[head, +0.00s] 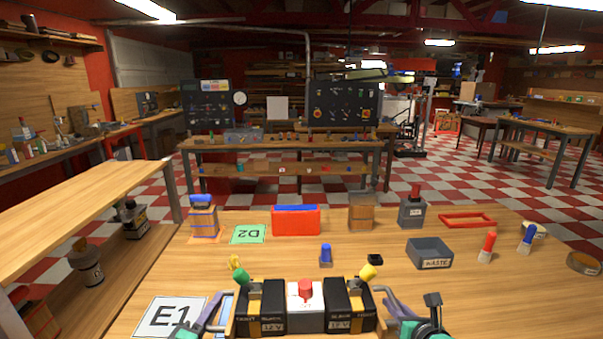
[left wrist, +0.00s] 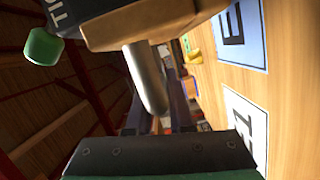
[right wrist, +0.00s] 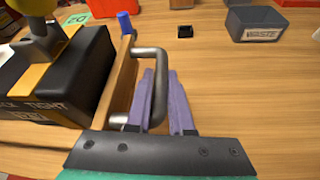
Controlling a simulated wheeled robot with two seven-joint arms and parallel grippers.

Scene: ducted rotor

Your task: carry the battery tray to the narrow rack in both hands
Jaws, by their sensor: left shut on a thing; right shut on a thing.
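The battery tray is a wooden carrier (right wrist: 117,92) with metal handles at its ends, low at the front of the head view. It holds two black batteries, one on the left (head: 268,312) and one on the right (head: 349,312), with yellow straps, and a white box with a red button (head: 305,291) between them. My left gripper (head: 221,303) is shut on the left handle (left wrist: 147,80). My right gripper (head: 384,294) is shut on the right handle (right wrist: 161,85). The tray's underside is hidden, so I cannot tell whether it touches the table. I cannot single out the narrow rack.
The wooden table (head: 180,270) carries an E1 card (head: 168,316), a green D2 card (head: 249,234), a red bin (head: 296,221), a blue-topped piece (head: 326,256) and a grey waste bin (head: 429,253). A wooden shelf unit (head: 80,200) stands at the left. A workbench (head: 285,145) stands behind.

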